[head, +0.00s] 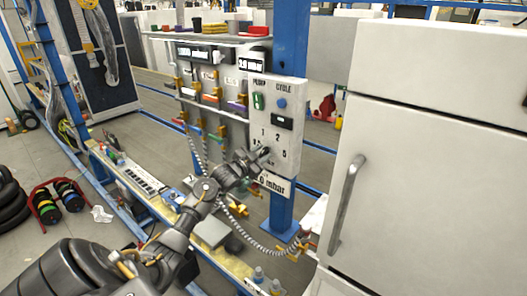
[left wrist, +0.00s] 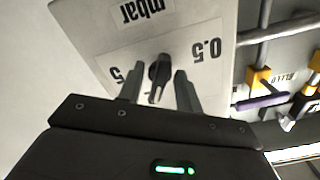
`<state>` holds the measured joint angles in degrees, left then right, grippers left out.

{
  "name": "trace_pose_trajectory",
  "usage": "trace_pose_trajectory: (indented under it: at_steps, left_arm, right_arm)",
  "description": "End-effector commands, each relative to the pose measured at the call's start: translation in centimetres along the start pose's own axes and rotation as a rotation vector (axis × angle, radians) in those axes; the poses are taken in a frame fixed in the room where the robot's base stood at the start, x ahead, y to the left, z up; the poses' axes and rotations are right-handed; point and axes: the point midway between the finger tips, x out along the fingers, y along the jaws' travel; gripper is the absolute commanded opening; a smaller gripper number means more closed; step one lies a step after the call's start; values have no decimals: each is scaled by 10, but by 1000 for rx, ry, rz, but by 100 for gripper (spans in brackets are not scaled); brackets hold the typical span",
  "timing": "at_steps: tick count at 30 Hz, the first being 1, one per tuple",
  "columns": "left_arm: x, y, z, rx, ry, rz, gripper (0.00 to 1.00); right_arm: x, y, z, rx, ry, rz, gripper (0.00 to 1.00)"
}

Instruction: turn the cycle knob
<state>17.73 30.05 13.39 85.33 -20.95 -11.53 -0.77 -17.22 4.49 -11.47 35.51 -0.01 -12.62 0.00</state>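The light grey control panel (head: 288,150) stands on a blue post, with "PUMP" and "CYCLE" labels at its top. A dark knob (left wrist: 158,70) sits low on it among printed numbers such as 0.5 and 5. In the head view my left gripper (head: 260,158) is at this knob and mostly hides it. In the left wrist view my left gripper (left wrist: 157,88) is open, with one finger on each side of the knob. Gaps show between knob and fingers; I see no contact. My right gripper is not in view.
A green switch (head: 258,101), a blue button (head: 282,103) and a small display (head: 282,122) are above the knob. A white cabinet (head: 430,150) with a long handle stands close on the right. A grey hose (head: 250,238) hangs below the panel.

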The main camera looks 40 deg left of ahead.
Motion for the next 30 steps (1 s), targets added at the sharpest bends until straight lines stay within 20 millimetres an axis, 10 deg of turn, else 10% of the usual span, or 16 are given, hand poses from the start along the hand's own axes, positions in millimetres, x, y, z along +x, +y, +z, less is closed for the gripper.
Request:
trace_pose_trajectory:
  at_steps: [11, 19, 30]
  left_arm:
    - [7, 0, 0, 0, -1, 0, 35]
    - [7, 0, 0, 0, -1, 0, 3]
    - [7, 1, 1, 76, 1, 1, 3]
  right_arm:
    - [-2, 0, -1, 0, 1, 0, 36]
    - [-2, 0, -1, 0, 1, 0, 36]
    - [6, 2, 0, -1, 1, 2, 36]
